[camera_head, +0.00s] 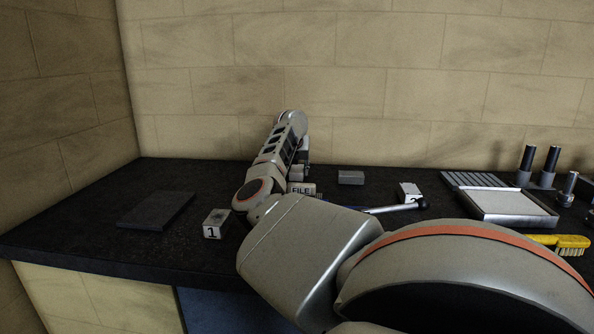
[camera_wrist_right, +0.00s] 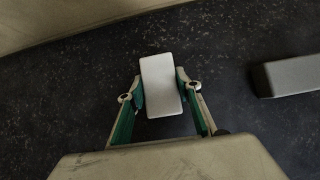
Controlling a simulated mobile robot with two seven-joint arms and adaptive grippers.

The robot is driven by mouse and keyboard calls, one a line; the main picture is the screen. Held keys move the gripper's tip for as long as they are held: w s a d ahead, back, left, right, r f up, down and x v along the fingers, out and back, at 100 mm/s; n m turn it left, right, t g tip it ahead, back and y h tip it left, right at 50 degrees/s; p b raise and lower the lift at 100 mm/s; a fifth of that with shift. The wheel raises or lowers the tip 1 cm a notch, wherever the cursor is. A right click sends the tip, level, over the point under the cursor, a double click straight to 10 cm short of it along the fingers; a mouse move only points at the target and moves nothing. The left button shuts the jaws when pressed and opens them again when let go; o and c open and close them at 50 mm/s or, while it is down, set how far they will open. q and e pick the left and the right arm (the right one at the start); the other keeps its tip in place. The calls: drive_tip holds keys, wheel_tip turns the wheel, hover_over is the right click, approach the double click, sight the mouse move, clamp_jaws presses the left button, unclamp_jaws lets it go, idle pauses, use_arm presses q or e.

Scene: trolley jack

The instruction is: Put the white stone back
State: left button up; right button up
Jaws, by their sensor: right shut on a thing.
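The white stone (camera_wrist_right: 161,84) is a pale rectangular block in the right wrist view. My right gripper (camera_wrist_right: 160,88) is shut on it, with one green-lined finger against each long side. The dark speckled worktop shows around it; I cannot tell whether the stone touches the worktop. In the head view my right arm reaches to the back of the worktop and hides most of the gripper and the stone. My left gripper is not in view.
A grey block (camera_head: 351,177) lies right of the gripper; it also shows in the wrist view (camera_wrist_right: 290,76). A FILE block (camera_head: 301,188), a block marked 1 (camera_head: 217,224), a dark plate (camera_head: 156,210), a tray (camera_head: 512,219) and a yellow brush (camera_head: 570,242) are around. Walls stand behind and left.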

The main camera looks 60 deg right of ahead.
drive_tip(key=o, duration=1.3)
drive_tip(key=shift+f, duration=0.1)
drive_tip(key=shift+a+r, duration=0.2)
drive_tip(key=shift+r, duration=0.25)
drive_tip(key=p+v, duration=0.1)
drive_tip(key=v, duration=1)
drive_tip(key=shift+s+a+p, duration=0.1)
drive_tip(key=shift+a+p, duration=0.1)
drive_tip(key=shift+p, duration=0.2)
drive_tip(key=shift+a, duration=0.1)
